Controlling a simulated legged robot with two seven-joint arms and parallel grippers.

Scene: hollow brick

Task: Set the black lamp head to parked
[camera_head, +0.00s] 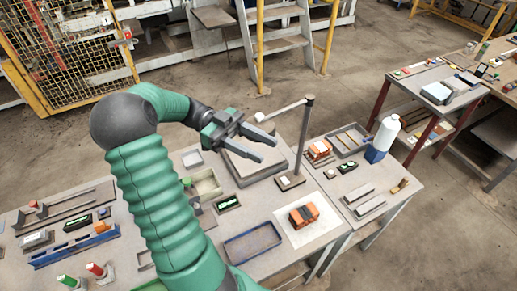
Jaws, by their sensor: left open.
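A dark upright post (304,138) stands on a small base on the table. A thin pale arm (285,108) reaches left from its top and ends in a small whitish knob (260,117). This looks like the lamp, but I see no clearly black head on it. My left gripper (267,149) is open and empty, its fingers pointing right toward the post. In the picture it lies just below the knob and left of the post; I cannot tell the depth gap. My right gripper is not in view.
A grey slab (254,164) lies beneath my gripper. An orange block (304,215) sits on a white sheet, with a blue-rimmed tray (253,243) beside it. A white-and-blue bottle (382,138) stands at the right. Several small parts and trays crowd the table.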

